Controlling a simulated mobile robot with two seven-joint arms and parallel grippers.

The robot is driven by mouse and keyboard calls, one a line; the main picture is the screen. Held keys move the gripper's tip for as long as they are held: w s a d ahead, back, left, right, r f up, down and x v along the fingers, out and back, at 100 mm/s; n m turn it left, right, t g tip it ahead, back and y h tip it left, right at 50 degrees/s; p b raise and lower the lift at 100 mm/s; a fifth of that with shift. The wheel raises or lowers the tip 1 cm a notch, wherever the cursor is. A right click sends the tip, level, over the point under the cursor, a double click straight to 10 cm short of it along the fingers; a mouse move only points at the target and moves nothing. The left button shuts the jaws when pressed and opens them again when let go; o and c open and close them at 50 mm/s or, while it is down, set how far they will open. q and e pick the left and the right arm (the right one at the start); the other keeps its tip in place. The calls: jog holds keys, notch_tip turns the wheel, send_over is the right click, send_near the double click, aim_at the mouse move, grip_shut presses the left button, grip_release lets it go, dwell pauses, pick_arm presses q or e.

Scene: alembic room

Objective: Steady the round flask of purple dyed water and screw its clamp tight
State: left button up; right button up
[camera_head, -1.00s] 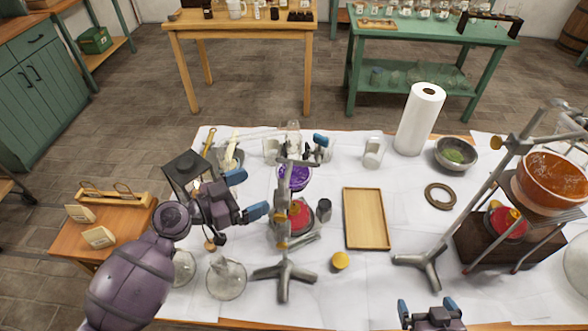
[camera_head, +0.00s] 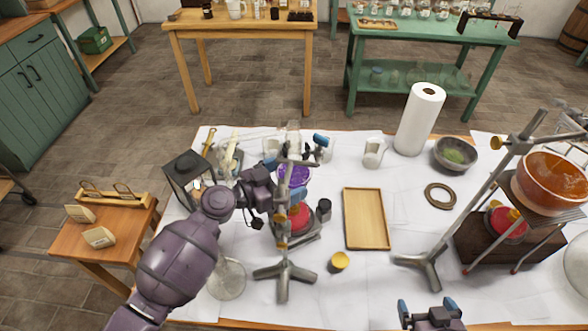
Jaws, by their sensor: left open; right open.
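The round flask of purple water (camera_head: 295,175) is at the upper part of a metal stand (camera_head: 284,250), above a red burner-like thing (camera_head: 298,216). My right gripper (camera_head: 430,311) is open and empty at the bottom edge, away from the flask.
A wooden tray (camera_head: 366,218) and a yellow cap (camera_head: 340,261) lie right of the stand. A second stand (camera_head: 430,262) with an orange bowl (camera_head: 552,182) is at right. A paper roll (camera_head: 419,120) stands behind.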

pick_arm(q)
jog(key=shift+w+d+f, duration=0.1)
jog(key=shift+w+d, duration=0.15)
jog(key=shift+d, duration=0.15)
jog(key=shift+c, duration=0.2)
